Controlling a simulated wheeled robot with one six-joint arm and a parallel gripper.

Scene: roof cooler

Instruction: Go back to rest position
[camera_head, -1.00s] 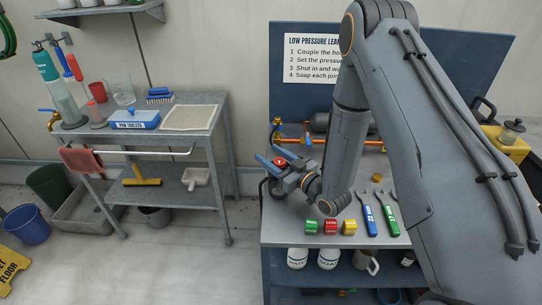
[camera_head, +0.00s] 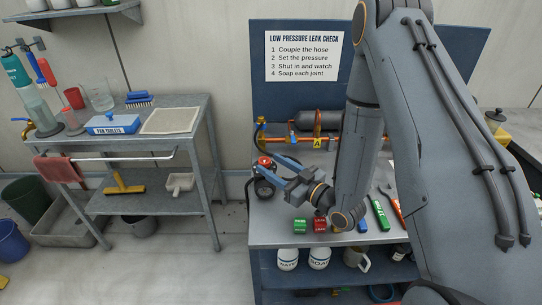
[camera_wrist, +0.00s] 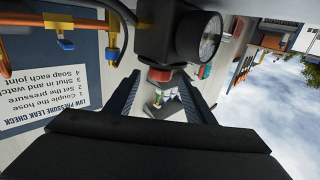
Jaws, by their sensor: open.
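My gripper (camera_head: 270,165) is open, its two bluish fingers pointing left over the left end of the bench (camera_head: 262,240). In the wrist view my gripper (camera_wrist: 160,80) shows its two dark fingers spread apart. A red knob (camera_head: 265,162) is by the fingertips. In the wrist view the red knob (camera_wrist: 160,75) appears between the tips, under a black round gauge (camera_wrist: 198,38). I cannot tell whether a finger touches it. Nothing is seen gripped. My arm covers part of the bench.
Green (camera_head: 300,226) and red (camera_head: 320,225) blocks and a green-handled tool (camera_head: 380,212) lie on the bench. Orange piping (camera_head: 290,142) runs along its back, below the instruction sign (camera_head: 304,56). A metal cart (camera_head: 205,110) stands left, with clear floor (camera_head: 200,270) in front.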

